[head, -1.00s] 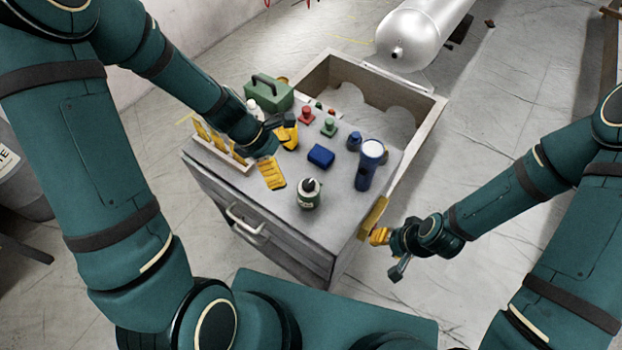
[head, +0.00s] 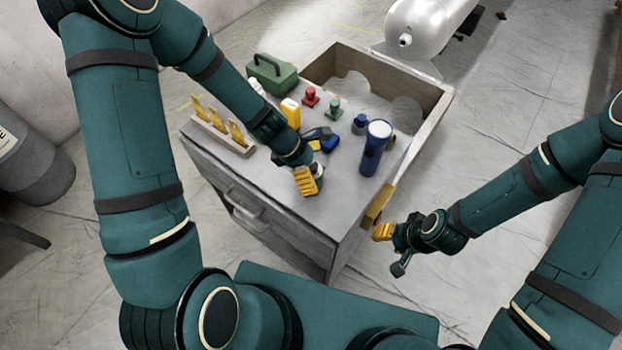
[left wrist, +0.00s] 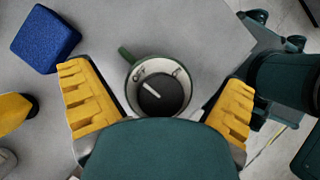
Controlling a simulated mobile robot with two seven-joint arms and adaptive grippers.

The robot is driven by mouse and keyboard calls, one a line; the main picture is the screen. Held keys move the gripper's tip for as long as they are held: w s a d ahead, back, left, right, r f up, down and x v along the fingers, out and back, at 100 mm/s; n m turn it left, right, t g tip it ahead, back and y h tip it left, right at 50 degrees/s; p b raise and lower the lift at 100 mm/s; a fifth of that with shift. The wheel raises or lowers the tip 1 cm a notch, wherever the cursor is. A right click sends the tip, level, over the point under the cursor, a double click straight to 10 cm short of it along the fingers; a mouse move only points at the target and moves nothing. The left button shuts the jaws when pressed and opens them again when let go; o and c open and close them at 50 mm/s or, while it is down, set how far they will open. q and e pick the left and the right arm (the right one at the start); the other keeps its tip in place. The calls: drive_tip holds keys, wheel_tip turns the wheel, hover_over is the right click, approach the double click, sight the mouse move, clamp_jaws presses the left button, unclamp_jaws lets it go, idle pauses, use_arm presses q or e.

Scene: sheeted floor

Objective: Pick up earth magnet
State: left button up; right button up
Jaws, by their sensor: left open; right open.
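A round item with a black dial knob on a pale top and a green side handle, seemingly the earth magnet (left wrist: 159,88), stands on the grey cabinet top (head: 225,165). My left gripper (head: 311,163) is over it in the head view and mostly hides it there. In the left wrist view the item sits between the two spread yellow fingers of my left gripper (left wrist: 156,80), with a gap on each side. My right gripper (head: 384,232) is open and empty, out beside the cabinet's right side.
A blue block (left wrist: 45,38) lies close to the left gripper. A blue torch (head: 375,148), red knob (head: 310,97), green knob (head: 333,108), yellow item (head: 290,113), green case (head: 272,73) and yellow rack pieces (head: 216,119) stand around. An open bin (head: 437,105) adjoins behind.

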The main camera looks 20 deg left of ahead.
use_arm(q)
drive_tip(key=shift+d+f, duration=0.1)
drive_tip(key=shift+f, duration=0.05)
drive_tip(key=shift+c, duration=0.3)
drive_tip(key=c, duration=1.3)
drive_tip(key=shift+c, duration=0.2)
wheel_tip(320, 180, up, 9)
drive_tip(key=p, duration=0.4)
drive_tip(key=shift+r+p, duration=0.45)
drive_tip(key=shift+r, duration=0.1)
